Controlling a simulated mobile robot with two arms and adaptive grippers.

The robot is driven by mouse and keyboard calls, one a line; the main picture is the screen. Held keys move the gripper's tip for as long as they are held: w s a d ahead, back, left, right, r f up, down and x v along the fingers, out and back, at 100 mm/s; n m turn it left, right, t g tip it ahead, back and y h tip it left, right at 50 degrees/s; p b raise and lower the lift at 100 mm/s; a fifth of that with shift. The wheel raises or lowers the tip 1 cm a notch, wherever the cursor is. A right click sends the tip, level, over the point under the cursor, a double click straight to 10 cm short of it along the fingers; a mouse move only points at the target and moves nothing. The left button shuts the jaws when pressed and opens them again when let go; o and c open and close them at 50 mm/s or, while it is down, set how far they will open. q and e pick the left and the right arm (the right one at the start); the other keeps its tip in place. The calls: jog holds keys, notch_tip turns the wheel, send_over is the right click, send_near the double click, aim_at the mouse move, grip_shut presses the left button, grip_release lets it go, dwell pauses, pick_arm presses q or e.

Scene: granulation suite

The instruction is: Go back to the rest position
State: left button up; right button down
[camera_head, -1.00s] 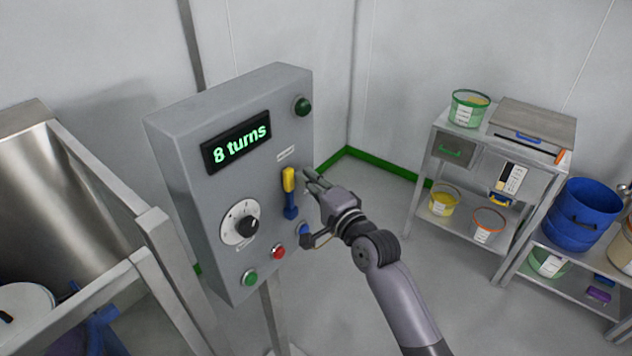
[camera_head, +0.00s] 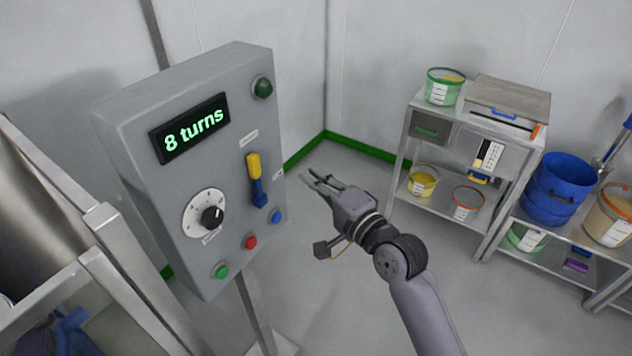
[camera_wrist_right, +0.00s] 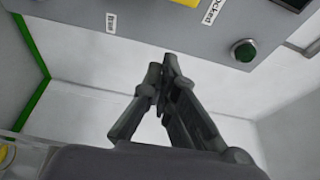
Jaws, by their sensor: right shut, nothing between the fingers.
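My right gripper (camera_head: 318,180) is in the middle of the head view, to the right of the grey control panel (camera_head: 115,150) and apart from it. Its fingers are shut with nothing between them; the right wrist view shows the closed fingertips (camera_wrist_right: 165,72) below the panel face (camera_wrist_right: 180,35). The panel carries a yellow and blue lever (camera_head: 256,180), a dial (camera_head: 209,214) and a display (camera_head: 190,128) that reads "8 turns". My left gripper is not in view.
A steel shelf unit (camera_head: 470,118) with tubs and a blue bucket stack (camera_head: 558,190) stands at the right. A steel frame (camera_head: 110,225) stands at the left. The floor between my right arm and the shelves is clear.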

jog(key=shift+s+r, duration=0.1)
jog(key=shift+s, duration=0.15)
jog(key=d+f+n+g+h, duration=0.1)
jog(key=d+f+h, duration=0.1)
jog(key=f, duration=1)
jog(key=d+f+n+g+h, duration=0.1)
jog(key=d+f+g+h, duration=0.15)
jog(key=f, duration=0.95)
jog(key=s+d+f+n+g+h, duration=0.1)
jog(key=s+d+f, duration=0.25)
jog(key=f, duration=0.45)
jog(key=s+d+f+n+g+h, duration=0.15)
jog(key=s+f, duration=0.25)
jog(key=f, duration=0.5)
jog(key=s+d+f+n+g+h, duration=0.1)
jog(key=s+d+f+n+g, duration=0.15)
jog(key=s+f, duration=0.6)
jog(key=s+d+f+n+g+h, duration=0.1)
jog(key=s+d+f, duration=0.3)
jog(key=s+f, duration=0.5)
jog(key=s+d+f+n+g, duration=0.1)
jog(key=s+f, duration=0.1)
jog(key=s, duration=0.6)
jog(key=s+d+f+n+g, duration=0.2)
jog(key=s, duration=0.6)
jog(key=s+d+f+n+g+h, duration=0.1)
jog(key=s+d+f+n, duration=0.1)
jog(key=s, duration=0.6)
jog(key=shift+f, duration=0.6)
